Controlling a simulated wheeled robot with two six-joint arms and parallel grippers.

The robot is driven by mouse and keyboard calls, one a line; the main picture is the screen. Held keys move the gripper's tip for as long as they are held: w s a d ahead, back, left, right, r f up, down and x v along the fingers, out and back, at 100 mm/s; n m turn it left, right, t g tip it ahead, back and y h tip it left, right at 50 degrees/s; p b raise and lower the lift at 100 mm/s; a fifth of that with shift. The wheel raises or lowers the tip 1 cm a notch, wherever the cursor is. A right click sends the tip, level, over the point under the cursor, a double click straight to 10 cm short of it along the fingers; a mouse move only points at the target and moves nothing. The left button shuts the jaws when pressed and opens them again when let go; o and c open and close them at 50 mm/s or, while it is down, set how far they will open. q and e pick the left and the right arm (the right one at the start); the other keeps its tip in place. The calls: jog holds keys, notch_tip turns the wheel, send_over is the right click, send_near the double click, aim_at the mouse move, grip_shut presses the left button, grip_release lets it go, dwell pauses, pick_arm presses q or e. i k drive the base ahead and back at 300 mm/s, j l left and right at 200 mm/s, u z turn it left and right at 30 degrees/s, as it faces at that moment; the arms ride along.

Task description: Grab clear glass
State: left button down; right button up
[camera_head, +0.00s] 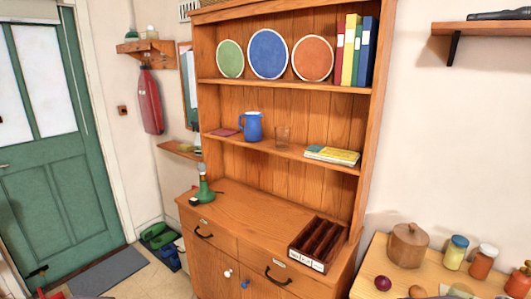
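The clear glass (282,137) stands upright on the middle shelf (290,152) of the wooden dresser. It is see-through, so the brown back boards show through it. A blue jug (251,126) stands to its left with a gap between them. Yellow-covered papers or booklets (333,155) lie flat to its right. I cannot make out either of my grippers in this view.
A green lamp (204,190) and a dark divided tray (318,244) stand on the dresser top, with bare wood between. Plates (268,54) and upright binders (357,50) fill the upper shelf. A side table with jars (455,252) is at the right.

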aim_at(282, 132)
jog(key=i+j+z, duration=0.25)
jog(key=i+j, duration=0.15)
jog(key=j, duration=0.2)
jog(key=i+j+z, duration=0.2)
jog(key=i+j, duration=0.15)
jog(key=j, duration=0.3)
jog(key=i+j+z, duration=0.25)
jog(key=j, duration=0.45)
jog(key=i, duration=0.05)
